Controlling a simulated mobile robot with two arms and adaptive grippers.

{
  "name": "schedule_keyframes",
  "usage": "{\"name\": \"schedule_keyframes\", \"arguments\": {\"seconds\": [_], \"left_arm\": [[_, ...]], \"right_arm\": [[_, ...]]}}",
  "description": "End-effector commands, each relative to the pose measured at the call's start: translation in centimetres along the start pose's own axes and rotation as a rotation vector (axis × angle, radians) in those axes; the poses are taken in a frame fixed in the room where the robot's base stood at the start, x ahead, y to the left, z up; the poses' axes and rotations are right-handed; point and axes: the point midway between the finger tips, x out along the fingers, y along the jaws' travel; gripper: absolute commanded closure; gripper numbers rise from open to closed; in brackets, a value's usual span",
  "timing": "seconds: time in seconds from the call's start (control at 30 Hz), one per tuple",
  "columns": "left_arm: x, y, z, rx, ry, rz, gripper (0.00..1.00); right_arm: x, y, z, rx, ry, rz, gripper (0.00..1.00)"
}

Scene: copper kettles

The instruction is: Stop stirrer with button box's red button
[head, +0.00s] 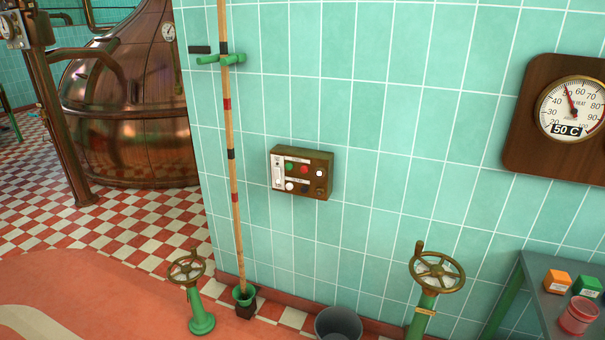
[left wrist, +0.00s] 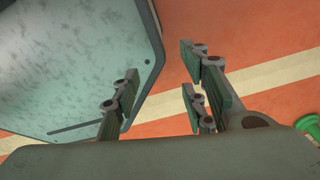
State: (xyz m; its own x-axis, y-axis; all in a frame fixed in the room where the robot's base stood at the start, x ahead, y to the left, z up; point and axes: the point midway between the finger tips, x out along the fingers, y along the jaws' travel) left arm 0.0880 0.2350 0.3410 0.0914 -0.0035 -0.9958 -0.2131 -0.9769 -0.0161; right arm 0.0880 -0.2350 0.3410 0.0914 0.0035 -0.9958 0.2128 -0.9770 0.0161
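The button box (head: 325,177) is a brown box fixed to the tiled wall, near the middle of the head view. Its red button (head: 304,169) sits in the upper row, between a green button (head: 290,166) and a white one (head: 319,173). A white and a dark button are in the lower row. My left gripper (left wrist: 157,80) shows only in the left wrist view. Its fingers are spread apart with nothing between them, above the orange floor. It is not near the box in any view. My right gripper is not in view. The stirrer itself is not visible.
A wooden pole (head: 236,200) stands against the wall left of the box. Two valve handwheels (head: 187,268) (head: 437,272) on green stands and a grey bucket (head: 338,323) are below. A copper kettle (head: 150,150) is at left. A table (head: 520,290) with small containers is at right.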

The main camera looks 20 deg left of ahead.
Motion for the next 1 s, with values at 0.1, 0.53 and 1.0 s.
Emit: {"name": "schedule_keyframes", "arguments": {"seconds": [0.1,0.53,1.0], "left_arm": [[0.00,0.00,0.00,0.000,0.000,0.000,0.60],[0.00,0.00,-0.01,0.000,0.000,0.000,0.73],[0.00,0.00,-0.01,0.000,0.000,0.000,1.00]], "right_arm": [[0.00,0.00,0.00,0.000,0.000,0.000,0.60],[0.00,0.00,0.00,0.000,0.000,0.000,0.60],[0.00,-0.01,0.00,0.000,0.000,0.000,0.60]]}}
